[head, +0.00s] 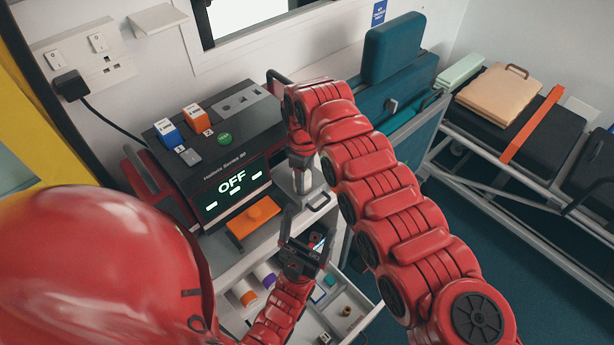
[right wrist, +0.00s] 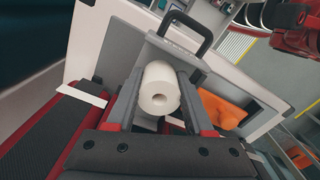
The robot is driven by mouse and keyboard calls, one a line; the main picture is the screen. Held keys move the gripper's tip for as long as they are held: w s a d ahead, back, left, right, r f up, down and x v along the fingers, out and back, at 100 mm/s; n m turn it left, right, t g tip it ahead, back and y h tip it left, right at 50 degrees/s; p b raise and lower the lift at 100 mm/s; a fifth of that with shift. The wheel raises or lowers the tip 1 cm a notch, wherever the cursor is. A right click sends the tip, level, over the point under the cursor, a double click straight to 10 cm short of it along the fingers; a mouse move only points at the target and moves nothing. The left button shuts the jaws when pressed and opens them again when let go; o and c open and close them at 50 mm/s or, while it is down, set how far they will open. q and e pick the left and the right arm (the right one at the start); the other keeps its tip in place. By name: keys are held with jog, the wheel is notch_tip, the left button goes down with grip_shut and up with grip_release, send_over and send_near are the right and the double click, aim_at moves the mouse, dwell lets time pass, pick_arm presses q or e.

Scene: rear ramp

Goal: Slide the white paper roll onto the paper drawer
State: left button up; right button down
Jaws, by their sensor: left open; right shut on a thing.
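The white paper roll (right wrist: 158,90) is between the fingers of my right gripper (right wrist: 160,78) in the right wrist view, its round end with a small core hole facing the camera. My right gripper (head: 302,165) is shut on it. In the head view the arm and fingers mostly hide the roll. The paper drawer (right wrist: 160,52), a pale plate with a dark handle, lies just beyond the roll; I cannot tell whether they touch. My left gripper (head: 304,240) is open, lower and nearer, above an open storage drawer.
The dark machine (head: 220,150) with an "OFF" display stands left of my right gripper. An orange part (head: 253,216) sticks out at its front. The open storage drawer (head: 355,318) holds several small items. A teal seat (head: 390,75) and a stretcher (head: 525,125) stand at right.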

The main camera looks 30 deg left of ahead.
jog(key=shift+f, duration=0.1)
dwell(0.4)
jog(key=shift+c, duration=1)
grip_release()
jog(key=r+b, duration=0.1)
jog(key=r, duration=0.3)
jog(key=shift+a+r+b, duration=0.2)
jog(key=shift+r+b, duration=0.15)
jog(key=shift+r, duration=0.05)
notch_tip(320, 180, up, 13)
jog(key=p, duration=1.2)
jog(key=shift+w+f+p, duration=0.15)
jog(key=shift+w+p, duration=0.2)
jog(key=shift+p, duration=0.05)
